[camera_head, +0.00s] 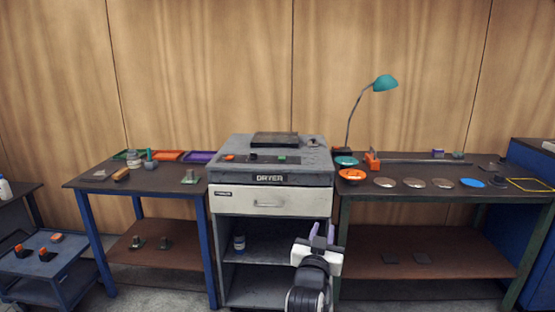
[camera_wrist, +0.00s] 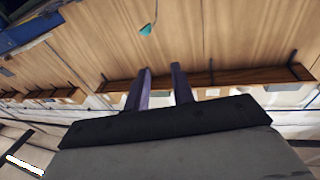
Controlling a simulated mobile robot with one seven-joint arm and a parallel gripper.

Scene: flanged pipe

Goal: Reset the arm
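My gripper (camera_head: 322,232) is in front of the dryer (camera_head: 272,178), low at the bottom centre of the head view. Its two purple fingers point up and away from me. In the wrist view the fingers of my gripper (camera_wrist: 160,72) stand apart with only background between them, so it is open and empty. My white and black arm (camera_head: 311,282) runs down to the bottom edge of the head view. The gripper appears clear of the tables, though its exact distance from the dryer's open lower shelves cannot be judged.
The left table (camera_head: 90,181) holds coloured trays and small parts. The right table (camera_head: 490,187) holds an orange dish (camera_head: 352,175), several discs, a long bar (camera_head: 420,161) and a teal lamp (camera_head: 385,83). A blue cart (camera_head: 50,268) stands far left. The wrist view is tilted toward wooden wall panels (camera_wrist: 225,40).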

